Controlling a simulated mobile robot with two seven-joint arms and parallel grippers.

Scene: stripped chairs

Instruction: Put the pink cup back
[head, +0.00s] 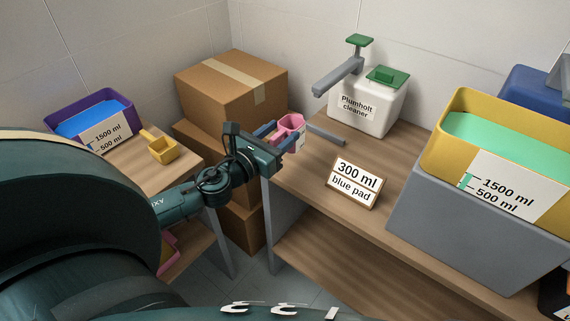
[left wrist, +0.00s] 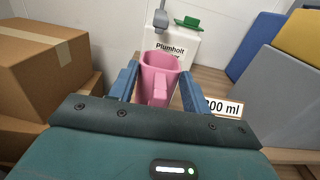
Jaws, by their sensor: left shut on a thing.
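The pink cup (head: 291,127) is at the left end of the right-hand shelf, by the front of the cleaner container. In the left wrist view the pink cup (left wrist: 160,75) stands upright between the blue fingers, its handle towards my wrist. My left gripper (head: 280,133) is shut on it; the gripper also shows in the left wrist view (left wrist: 158,88). I cannot tell whether the cup's base touches the shelf (head: 312,176). My right gripper is not in view.
A white Plumholt cleaner container (head: 368,108) with a grey spout stands behind the cup. A "300 ml blue pad" sign (head: 355,183), a yellow tub (head: 500,150) and a grey block (head: 450,215) stand right. Cardboard boxes (head: 225,90), a purple tub (head: 75,107) and a yellow scoop (head: 160,147) are left.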

